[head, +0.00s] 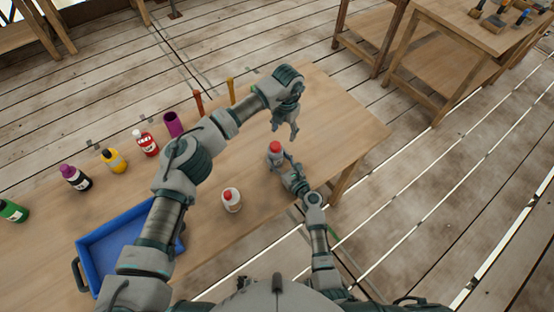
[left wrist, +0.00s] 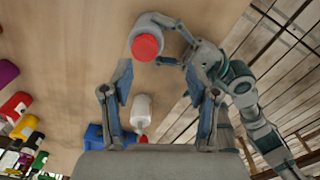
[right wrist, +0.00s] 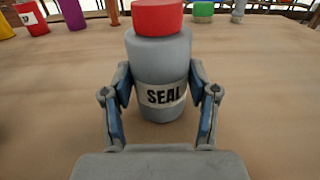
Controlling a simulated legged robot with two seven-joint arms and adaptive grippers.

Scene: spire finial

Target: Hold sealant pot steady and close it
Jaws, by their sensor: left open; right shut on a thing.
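The sealant pot (right wrist: 159,70) is a grey cylinder with a "SEAL" label, upright on the table, with a red cap (right wrist: 157,17) on top. I cannot tell how tightly the cap sits. My right gripper (right wrist: 159,105) is shut around the pot's body, one finger on each side. The pot's red cap also shows in the head view (head: 275,147) and in the left wrist view (left wrist: 146,47). My left gripper (head: 284,131) is open and empty, pointing down, above and apart from the pot. In the left wrist view its fingers (left wrist: 160,90) stand wide apart.
A white bottle with a red cap (head: 232,200) stands left of the pot. A blue tray (head: 132,262) lies at the front left. Several coloured bottles and a purple cup (head: 173,123) line the far side. The table's right end is clear.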

